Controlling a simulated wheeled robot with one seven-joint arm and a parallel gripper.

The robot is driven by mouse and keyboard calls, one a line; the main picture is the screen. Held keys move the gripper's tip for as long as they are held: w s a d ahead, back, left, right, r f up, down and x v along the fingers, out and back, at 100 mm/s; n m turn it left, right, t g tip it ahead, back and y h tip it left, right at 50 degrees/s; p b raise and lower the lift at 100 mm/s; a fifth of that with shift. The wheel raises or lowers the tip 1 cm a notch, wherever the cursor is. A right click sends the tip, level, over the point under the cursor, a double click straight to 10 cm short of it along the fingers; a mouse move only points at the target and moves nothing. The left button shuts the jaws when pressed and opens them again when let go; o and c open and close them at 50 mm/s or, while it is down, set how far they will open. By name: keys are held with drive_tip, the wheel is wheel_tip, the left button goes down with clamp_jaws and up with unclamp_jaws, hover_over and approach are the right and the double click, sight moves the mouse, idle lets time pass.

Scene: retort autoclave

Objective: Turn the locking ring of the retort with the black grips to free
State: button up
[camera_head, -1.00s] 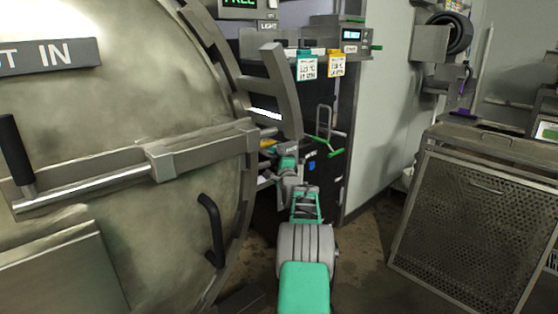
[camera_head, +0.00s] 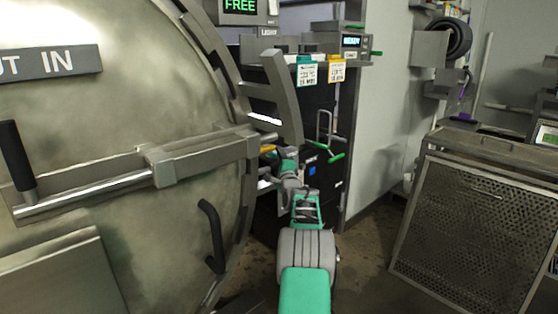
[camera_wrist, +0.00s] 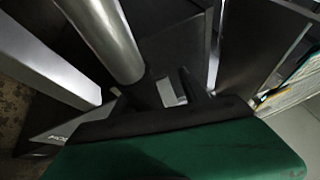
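The retort's round steel door (camera_head: 120,110) fills the left of the head view, with toothed ring segments (camera_head: 219,75) along its edge. One black grip (camera_head: 16,155) stands upright at the far left. A bent black grip (camera_head: 211,236) sits on the lower right of the door. A display (camera_head: 240,5) above reads FREE. My gripper (camera_head: 285,165) is at the end of my arm, right of the door and below a curved grey piece (camera_head: 284,95). Its fingers are too small to make out there. In the wrist view, dark finger parts (camera_wrist: 180,92) show, but their opening is unclear.
A steel bar (camera_head: 85,190) crosses the door. A dark cabinet with teal and yellow tags (camera_head: 306,71) and green-ended handles (camera_head: 333,158) stands behind my gripper. A mesh-fronted cart (camera_head: 470,220) is at the right. Floor between (camera_head: 365,240) is clear. A metal cylinder (camera_wrist: 105,35) is close in the wrist view.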

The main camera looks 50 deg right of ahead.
drive_tip(key=shift+r, duration=0.1)
drive_tip(key=p+v, duration=0.1)
drive_tip(key=v, duration=0.7)
